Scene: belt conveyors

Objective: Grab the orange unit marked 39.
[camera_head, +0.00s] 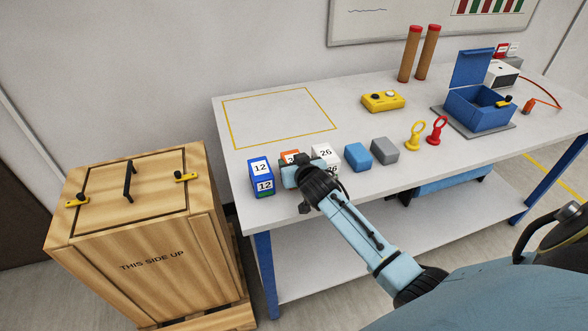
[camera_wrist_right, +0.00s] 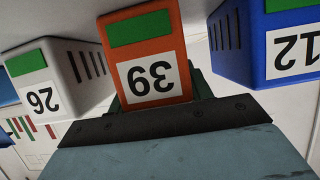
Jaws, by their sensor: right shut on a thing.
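The orange unit marked 39 (camera_wrist_right: 146,58) is upside down in the right wrist view, in the middle between my right gripper's jaws. In the head view only a small orange part of it (camera_head: 289,155) shows behind my right gripper (camera_head: 300,176). My right gripper is shut on the orange unit at the table's front edge. A blue unit marked 12 (camera_head: 261,172) stands to its left, and a white unit marked 26 (camera_head: 325,154) stands to its right. I cannot tell whether the orange unit touches the table. My left gripper is not in view.
Plain blue (camera_head: 357,156) and grey (camera_head: 385,150) blocks stand right of the white unit. A yellow-outlined area (camera_head: 280,92) on the table is empty. A wooden crate (camera_head: 150,262) stands left of the table. A blue open box (camera_head: 478,108) is at the right.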

